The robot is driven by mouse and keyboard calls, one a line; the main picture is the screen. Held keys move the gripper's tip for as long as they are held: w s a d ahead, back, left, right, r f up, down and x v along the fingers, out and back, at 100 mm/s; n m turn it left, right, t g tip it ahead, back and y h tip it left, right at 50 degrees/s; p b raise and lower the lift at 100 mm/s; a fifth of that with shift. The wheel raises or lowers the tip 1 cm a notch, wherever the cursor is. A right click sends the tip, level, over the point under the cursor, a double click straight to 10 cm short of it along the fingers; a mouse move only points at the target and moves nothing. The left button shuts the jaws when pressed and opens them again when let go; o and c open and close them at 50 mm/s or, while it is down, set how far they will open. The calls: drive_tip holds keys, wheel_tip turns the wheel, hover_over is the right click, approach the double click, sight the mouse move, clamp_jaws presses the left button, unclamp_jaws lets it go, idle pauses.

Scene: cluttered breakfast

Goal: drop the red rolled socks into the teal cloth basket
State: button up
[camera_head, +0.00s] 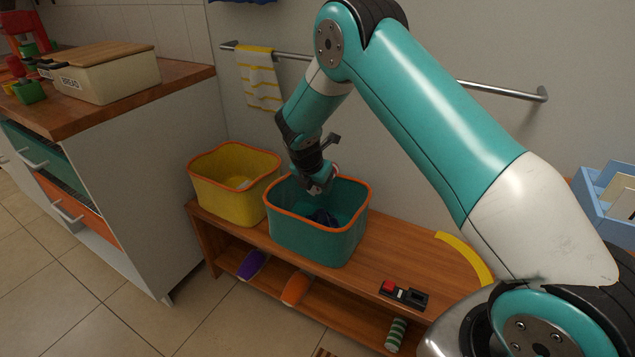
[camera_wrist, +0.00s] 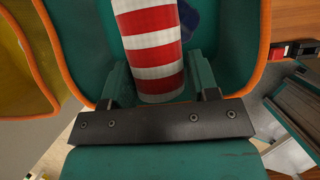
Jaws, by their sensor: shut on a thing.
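The red rolled socks, a red and white striped roll (camera_wrist: 150,45), lie between the two fingers of my gripper (camera_wrist: 158,85) in the wrist view. In the head view my gripper (camera_head: 320,186) points down at the mouth of the teal cloth basket (camera_head: 310,242). The socks are mostly hidden there by the gripper. The basket has an orange rim and stands on a wooden bench. In the wrist view its teal wall (camera_wrist: 232,40) shows around and behind the roll. A dark blue item (camera_head: 322,217) lies inside the basket.
A yellow basket (camera_head: 228,205) stands close to the left of the teal one. A black and red object (camera_head: 403,294) lies on the bench (camera_head: 400,250) at the right. A purple item (camera_head: 252,264), an orange item (camera_head: 296,288) and a green striped roll (camera_head: 396,335) are on the lower shelf.

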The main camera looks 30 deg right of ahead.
sight(317, 194)
wheel_tip(317, 194, down, 4)
drive_tip(key=b, duration=0.2)
drive_tip(key=shift+r+b, duration=0.2)
drive_tip(key=shift+b, duration=0.1)
drive_tip(key=shift+r, duration=0.1)
drive_tip(key=o, duration=1)
drive_tip(key=p+v, duration=0.3)
drive_tip(key=v, duration=1.4)
drive_tip(key=shift+s, duration=0.15)
drive_tip(key=shift+a+r, duration=0.15)
